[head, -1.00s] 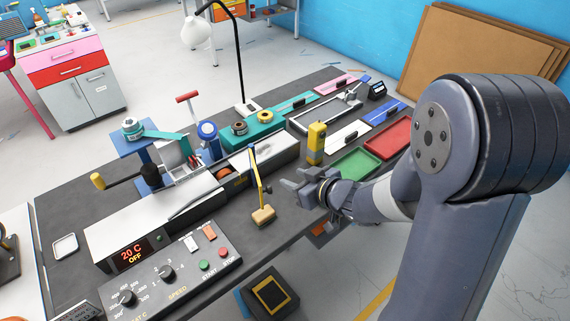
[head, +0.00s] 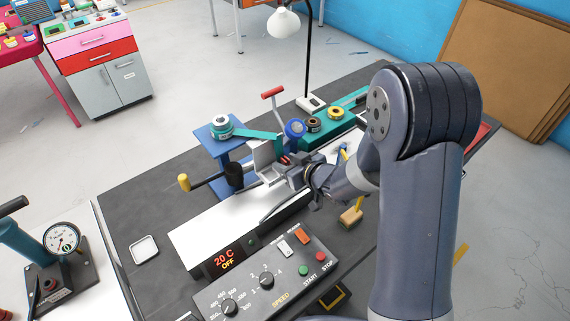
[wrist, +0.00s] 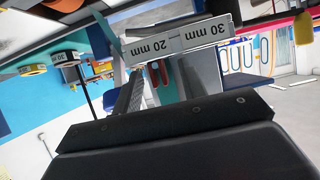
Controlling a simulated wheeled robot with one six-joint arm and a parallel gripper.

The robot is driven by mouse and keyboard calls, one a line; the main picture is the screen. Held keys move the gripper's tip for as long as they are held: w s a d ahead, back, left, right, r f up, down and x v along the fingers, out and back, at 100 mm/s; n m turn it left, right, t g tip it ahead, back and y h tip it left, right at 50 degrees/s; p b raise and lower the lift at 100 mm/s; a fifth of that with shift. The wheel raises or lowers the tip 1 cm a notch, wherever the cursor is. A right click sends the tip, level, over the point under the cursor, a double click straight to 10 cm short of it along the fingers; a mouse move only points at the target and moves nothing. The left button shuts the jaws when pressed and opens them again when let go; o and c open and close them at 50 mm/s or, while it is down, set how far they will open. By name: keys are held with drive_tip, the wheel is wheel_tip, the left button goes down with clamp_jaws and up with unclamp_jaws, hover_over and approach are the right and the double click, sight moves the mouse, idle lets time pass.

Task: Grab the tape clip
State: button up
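I cannot single out the tape clip for certain. A small red piece (head: 284,160) shows by the upright metal plate (head: 264,160) on the machine, at the end of the teal tape strip (head: 258,134); it may be the clip. My gripper (head: 289,172) is right beside this plate, over the white machine top, and hides part of that spot. In the wrist view a white plate marked 20 mm and 30 mm (wrist: 180,42) is close in front. I cannot see whether the fingers are open or touch anything.
A tape roll (head: 222,125) sits on a blue stand to the left. A blue roll (head: 295,128) and red-topped lever (head: 272,92) stand just behind. The control panel (head: 268,280) is in front.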

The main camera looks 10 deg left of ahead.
drive_tip(key=shift+c, duration=0.3)
clamp_jaws()
drive_tip(key=shift+r, duration=0.15)
